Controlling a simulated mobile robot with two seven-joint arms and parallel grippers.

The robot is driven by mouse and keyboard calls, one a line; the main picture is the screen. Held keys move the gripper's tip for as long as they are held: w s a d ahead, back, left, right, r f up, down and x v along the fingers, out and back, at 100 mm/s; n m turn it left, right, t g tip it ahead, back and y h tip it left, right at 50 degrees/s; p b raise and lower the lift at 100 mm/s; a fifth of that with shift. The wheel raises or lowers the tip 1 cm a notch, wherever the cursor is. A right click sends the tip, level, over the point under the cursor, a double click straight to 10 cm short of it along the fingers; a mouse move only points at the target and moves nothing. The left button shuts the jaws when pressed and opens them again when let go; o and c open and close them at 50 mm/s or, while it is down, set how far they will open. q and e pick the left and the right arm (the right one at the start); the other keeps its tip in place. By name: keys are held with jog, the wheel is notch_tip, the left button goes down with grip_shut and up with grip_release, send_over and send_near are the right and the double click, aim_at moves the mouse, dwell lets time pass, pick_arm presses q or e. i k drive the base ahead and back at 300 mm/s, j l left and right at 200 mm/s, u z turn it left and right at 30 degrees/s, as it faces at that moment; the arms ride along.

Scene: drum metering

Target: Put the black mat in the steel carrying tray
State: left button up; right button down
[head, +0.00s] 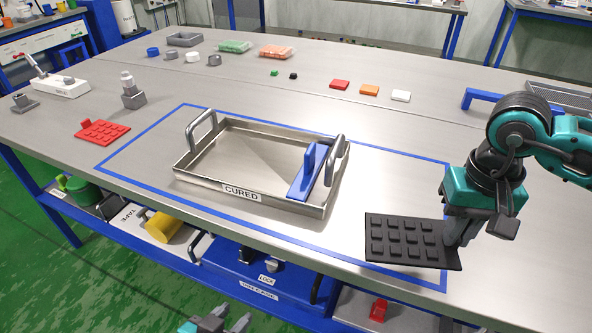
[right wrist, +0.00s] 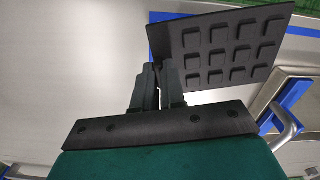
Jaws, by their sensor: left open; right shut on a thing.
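The black mat (head: 400,240) is a flat sheet with rows of raised square pads. My right gripper (head: 455,240) is shut on its right edge in the head view. The mat also shows in the right wrist view (right wrist: 265,75), gripped between the fingers (right wrist: 160,85). It is to the right of the steel carrying tray (head: 265,199), apart from it. The tray has two upright handles and a CURED label. A blue tool (head: 307,172) with an upright grip lies inside at its right end. My left gripper (head: 215,322) is open and empty, low at the bottom edge of the head view.
A blue taped outline (head: 140,143) surrounds the tray on the grey table. A red mat (head: 102,131) lies left of it. Red, orange and white blocks (head: 369,89) lie further back. A blue box (head: 262,275) stands on the shelf below.

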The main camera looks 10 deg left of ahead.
aim_at(243, 158)
jog(key=k+j+u, duration=0.1)
jog(key=k+u, duration=0.3)
jog(key=u, duration=1.15)
jog(key=i+l, duration=0.25)
jog(key=i, duration=0.15)
jog(key=i+l+u, duration=0.1)
jog(key=i, duration=0.3)
jog(key=l, duration=0.1)
